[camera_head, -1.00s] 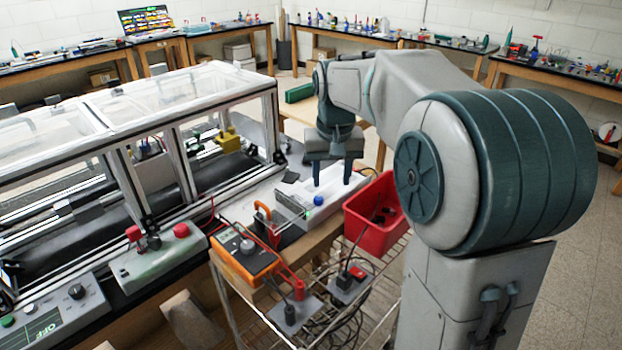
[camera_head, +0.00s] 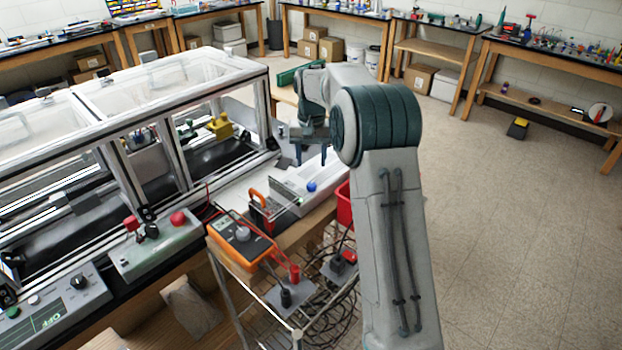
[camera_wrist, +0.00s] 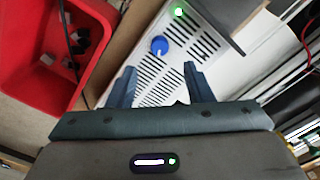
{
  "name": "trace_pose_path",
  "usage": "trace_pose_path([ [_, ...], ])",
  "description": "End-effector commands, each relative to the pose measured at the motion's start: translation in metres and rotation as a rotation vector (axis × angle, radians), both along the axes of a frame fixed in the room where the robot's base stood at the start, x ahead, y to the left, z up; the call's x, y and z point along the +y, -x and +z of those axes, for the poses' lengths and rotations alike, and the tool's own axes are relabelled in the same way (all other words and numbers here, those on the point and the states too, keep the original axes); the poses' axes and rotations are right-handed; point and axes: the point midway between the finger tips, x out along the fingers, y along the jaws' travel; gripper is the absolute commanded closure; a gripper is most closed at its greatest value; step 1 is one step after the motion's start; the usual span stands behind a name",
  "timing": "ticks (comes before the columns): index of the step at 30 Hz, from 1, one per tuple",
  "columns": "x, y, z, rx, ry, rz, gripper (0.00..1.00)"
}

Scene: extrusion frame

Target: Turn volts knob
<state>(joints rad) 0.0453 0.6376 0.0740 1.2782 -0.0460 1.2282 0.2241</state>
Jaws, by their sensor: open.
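A blue knob (camera_head: 311,186) sits on the front of a white vented box (camera_head: 290,190). In the wrist view the blue knob (camera_wrist: 159,46) lies just ahead of the gap between my fingertips, with a small green light beside it on the white box (camera_wrist: 205,50). My gripper (camera_head: 311,156) is over the box, behind the knob in the head view. In the wrist view my gripper (camera_wrist: 159,73) is open, with nothing between its fingers. An orange multimeter (camera_head: 240,245) with a grey dial stands left of the box. I cannot read a volts label on either.
A red bin (camera_head: 344,205) stands right of the box, partly hidden by my arm; it also shows in the wrist view (camera_wrist: 40,70). A framed glass enclosure (camera_head: 150,120) is at left. Plugs and cables crowd the wire cart in front. Open floor lies at right.

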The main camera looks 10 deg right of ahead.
Motion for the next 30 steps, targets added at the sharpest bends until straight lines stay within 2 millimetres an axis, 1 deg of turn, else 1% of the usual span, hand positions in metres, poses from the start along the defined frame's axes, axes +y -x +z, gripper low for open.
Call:
trace_pose_path([
  [3, 0.0, 0.001, -0.025, 0.005, 0.0, 0.0, 0.53],
  [6, 0.0, 0.001, -0.044, 0.003, 0.0, 0.001, 0.53],
  [9, 0.0, 0.0, -0.06, 0.002, 0.0, 0.001, 0.53],
  [12, 0.0, 0.0, -0.071, 0.0, 0.0, 0.001, 0.53],
  [17, 0.0, 0.0, -0.079, -0.001, 0.0, 0.001, 0.53],
  [24, 0.0, 0.0, -0.08, -0.002, -0.001, 0.001, 0.53],
  [25, 0.0, 0.0, -0.08, -0.002, -0.001, 0.001, 0.56],
  [26, 0.0, 0.0, -0.08, -0.002, -0.001, 0.001, 0.65],
  [27, 0.0, 0.0, -0.08, -0.002, 0.0, 0.001, 0.76],
  [29, 0.0, 0.0, -0.08, -0.002, -0.001, 0.001, 0.92],
  [30, 0.0, 0.0, -0.08, -0.002, -0.001, 0.001, 0.98],
])
